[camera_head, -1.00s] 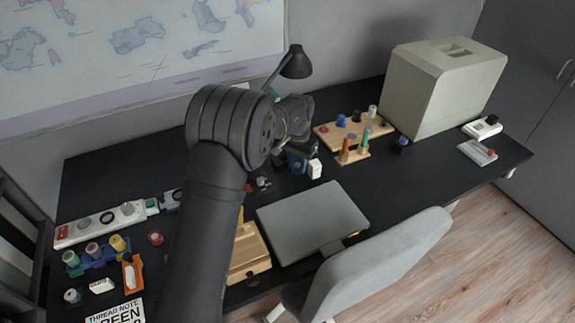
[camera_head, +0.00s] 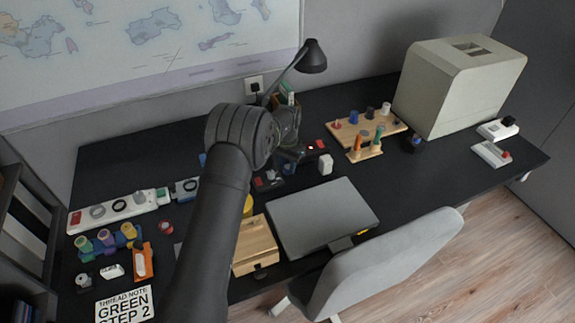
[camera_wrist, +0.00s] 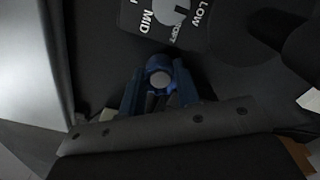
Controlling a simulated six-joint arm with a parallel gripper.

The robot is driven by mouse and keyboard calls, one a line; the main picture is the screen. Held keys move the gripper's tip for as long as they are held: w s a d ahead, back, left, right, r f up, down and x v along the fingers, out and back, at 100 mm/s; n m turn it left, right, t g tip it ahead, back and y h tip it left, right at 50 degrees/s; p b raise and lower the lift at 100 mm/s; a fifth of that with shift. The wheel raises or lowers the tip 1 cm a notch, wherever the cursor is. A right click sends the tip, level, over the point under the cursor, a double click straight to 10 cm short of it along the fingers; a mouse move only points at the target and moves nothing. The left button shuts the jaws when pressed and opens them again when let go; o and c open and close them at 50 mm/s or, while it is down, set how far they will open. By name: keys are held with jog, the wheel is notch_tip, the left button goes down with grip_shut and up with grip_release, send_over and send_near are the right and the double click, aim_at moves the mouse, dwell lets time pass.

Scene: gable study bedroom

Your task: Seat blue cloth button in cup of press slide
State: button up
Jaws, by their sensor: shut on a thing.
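My gripper (camera_wrist: 158,98) is shut on a small round blue piece with a grey face (camera_wrist: 160,79), which looks like the blue cloth button, in the wrist view. The blue fingers stand on both sides of it. In the head view my gripper (camera_head: 290,157) is over the back middle of the black desk, partly hidden by my own arm. The button cannot be made out there. I cannot clearly pick out the press slide or its cup; dark items with red parts (camera_head: 319,145) lie close by the gripper.
A dark card marked LOW and MID (camera_wrist: 165,22) lies ahead in the wrist view.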

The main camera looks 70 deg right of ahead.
aim_at(288, 167)
jog(key=shift+f, duration=0.1)
jog(key=o, duration=0.9)
jog(key=shift+o, duration=0.2)
notch_tip(288, 167, up, 11)
jog(key=shift+r, duration=0.2)
jog(key=shift+o, duration=0.6)
jog(key=shift+r, duration=0.4)
